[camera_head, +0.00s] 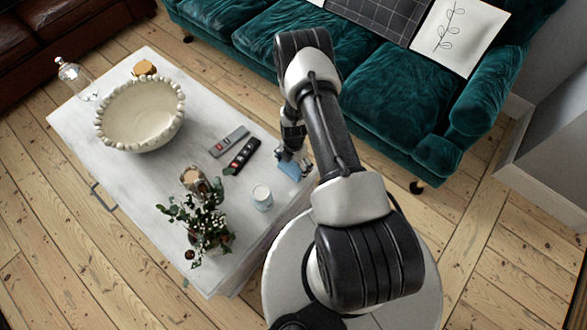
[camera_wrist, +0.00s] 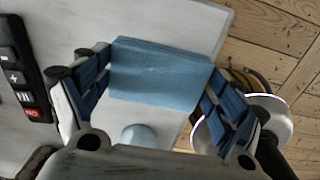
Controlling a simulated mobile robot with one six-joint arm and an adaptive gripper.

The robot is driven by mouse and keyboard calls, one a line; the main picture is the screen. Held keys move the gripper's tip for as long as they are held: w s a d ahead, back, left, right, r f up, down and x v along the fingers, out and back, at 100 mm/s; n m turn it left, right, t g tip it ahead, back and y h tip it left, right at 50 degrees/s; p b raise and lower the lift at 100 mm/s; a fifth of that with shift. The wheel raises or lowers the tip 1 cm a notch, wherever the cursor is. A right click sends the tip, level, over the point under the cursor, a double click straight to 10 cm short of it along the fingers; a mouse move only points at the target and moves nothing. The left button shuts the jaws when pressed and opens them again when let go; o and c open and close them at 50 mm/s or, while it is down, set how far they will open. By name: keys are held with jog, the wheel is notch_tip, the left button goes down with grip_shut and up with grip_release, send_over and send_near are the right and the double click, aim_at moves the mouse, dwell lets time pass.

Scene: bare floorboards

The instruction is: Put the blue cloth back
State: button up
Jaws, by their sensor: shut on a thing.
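The blue cloth (camera_head: 289,171) is a light blue, folded-looking block at the right edge of the white table (camera_head: 222,280). In the wrist view the blue cloth (camera_wrist: 160,72) spans the space between my two fingers. My gripper (camera_wrist: 161,66) is shut on it, one finger at each end. In the head view my gripper (camera_head: 291,157) is partly hidden by my arm. I cannot tell whether the cloth touches the tabletop or hangs just above it.
Two remotes (camera_head: 242,155) lie left of the cloth. A white candle-like cup (camera_head: 262,196), a flowering plant (camera_head: 208,225), a large beaded bowl (camera_head: 140,115) and a glass bottle (camera_head: 76,80) stand on the table. A teal sofa (camera_head: 385,95) lies behind.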

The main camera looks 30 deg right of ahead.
aim_at(293, 166)
notch_tip(293, 166, down, 3)
jog(key=shift+f+b, duration=0.15)
jog(key=shift+b, duration=0.35)
jog(key=shift+c, duration=0.4)
jog(key=o, duration=0.8)
jog(key=shift+o, duration=0.2)
jog(key=shift+r, duration=0.2)
